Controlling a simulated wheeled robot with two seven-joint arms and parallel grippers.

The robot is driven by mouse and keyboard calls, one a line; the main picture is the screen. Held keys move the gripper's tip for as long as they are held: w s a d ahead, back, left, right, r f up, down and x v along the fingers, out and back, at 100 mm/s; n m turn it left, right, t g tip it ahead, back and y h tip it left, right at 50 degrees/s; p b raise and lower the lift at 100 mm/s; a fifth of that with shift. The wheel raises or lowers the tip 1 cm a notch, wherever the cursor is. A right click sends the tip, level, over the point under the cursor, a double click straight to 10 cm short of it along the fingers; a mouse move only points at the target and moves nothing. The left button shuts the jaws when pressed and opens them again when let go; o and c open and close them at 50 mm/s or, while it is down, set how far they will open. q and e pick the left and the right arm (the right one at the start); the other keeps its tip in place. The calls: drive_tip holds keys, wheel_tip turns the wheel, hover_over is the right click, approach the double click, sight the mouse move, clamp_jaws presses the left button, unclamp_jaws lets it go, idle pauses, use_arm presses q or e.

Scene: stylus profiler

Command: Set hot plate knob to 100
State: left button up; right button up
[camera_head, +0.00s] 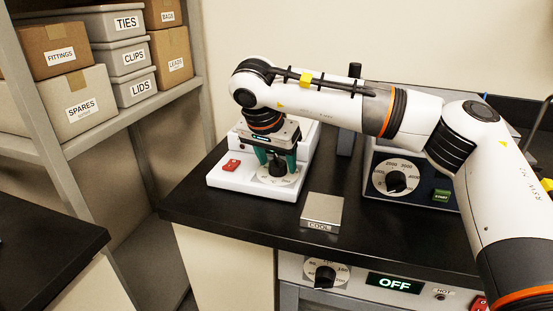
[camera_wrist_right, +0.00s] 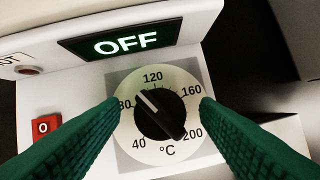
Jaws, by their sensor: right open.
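The white hot plate (camera_head: 225,179) stands on the black bench in the head view. In the right wrist view its black knob (camera_wrist_right: 161,115) sits on a round dial marked 40 to 200 °C. The knob's white line points up and left, between 80 and 120. My right gripper (camera_head: 277,161) is over the dial, pointing down. Its two green fingers (camera_wrist_right: 160,104) are open, one on each side of the knob, with gaps visible between them and it. The hot plate's display (camera_wrist_right: 120,42) reads OFF. My left gripper is not in view.
A red switch marked 0 (camera_wrist_right: 46,126) is left of the dial. A metal block labelled COOL (camera_head: 322,211) lies right of the hot plate. Another dialled device (camera_head: 396,178) stands farther right. Below the bench is a panel reading OFF (camera_head: 394,283). Shelves with labelled boxes stand at left.

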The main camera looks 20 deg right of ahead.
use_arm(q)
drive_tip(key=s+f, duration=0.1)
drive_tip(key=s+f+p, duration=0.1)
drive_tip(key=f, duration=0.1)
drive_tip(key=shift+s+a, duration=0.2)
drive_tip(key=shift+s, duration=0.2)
use_arm(e)
drive_tip(key=v, duration=1.1)
drive_tip(key=shift+a+r, duration=0.15)
drive_tip(key=shift+r, duration=0.1)
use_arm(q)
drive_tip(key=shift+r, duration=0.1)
